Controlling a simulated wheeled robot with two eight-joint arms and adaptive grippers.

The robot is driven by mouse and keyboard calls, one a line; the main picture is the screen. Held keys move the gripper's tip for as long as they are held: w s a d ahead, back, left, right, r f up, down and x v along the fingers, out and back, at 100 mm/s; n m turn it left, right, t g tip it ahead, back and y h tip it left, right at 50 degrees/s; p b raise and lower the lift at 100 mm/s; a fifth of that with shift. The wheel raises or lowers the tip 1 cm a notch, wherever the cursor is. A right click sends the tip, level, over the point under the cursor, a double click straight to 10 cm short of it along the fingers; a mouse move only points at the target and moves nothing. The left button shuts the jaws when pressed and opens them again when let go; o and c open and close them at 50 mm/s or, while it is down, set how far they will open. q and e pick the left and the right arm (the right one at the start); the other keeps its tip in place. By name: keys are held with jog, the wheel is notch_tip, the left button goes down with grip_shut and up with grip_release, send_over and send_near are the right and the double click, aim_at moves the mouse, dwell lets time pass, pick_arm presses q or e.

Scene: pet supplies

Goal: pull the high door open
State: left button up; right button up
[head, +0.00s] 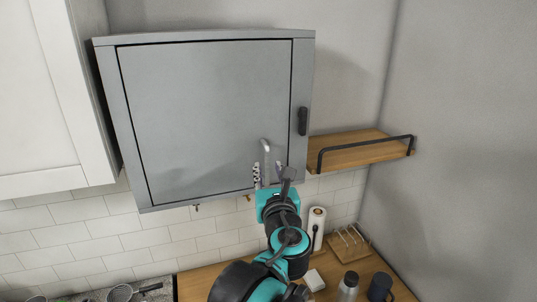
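The high door (205,115) is the flat grey front of a wall-mounted grey cabinet, and it looks shut in its frame. I cannot tell whether either finger touches the handle. The handle's lower end is partly hidden by the gripper. My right gripper is not in view.
A black latch-like part (303,121) sits on the cabinet frame's right side. A wooden shelf with a black rail (350,151) is close on the right. A white cupboard (50,100) is on the left.

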aim_at(268, 162)
pick_arm(q)
jog(key=w, duration=0.4)
jog(key=shift+w+p, duration=0.3)
jog(key=shift+w, duration=0.1)
jog(key=shift+w+a+f, duration=0.1)
jog(key=shift+w+a, duration=0.05)
jog(key=shift+w, duration=0.25)
jog(key=shift+a, duration=0.1)
jog(key=shift+s, duration=0.1)
grip_shut()
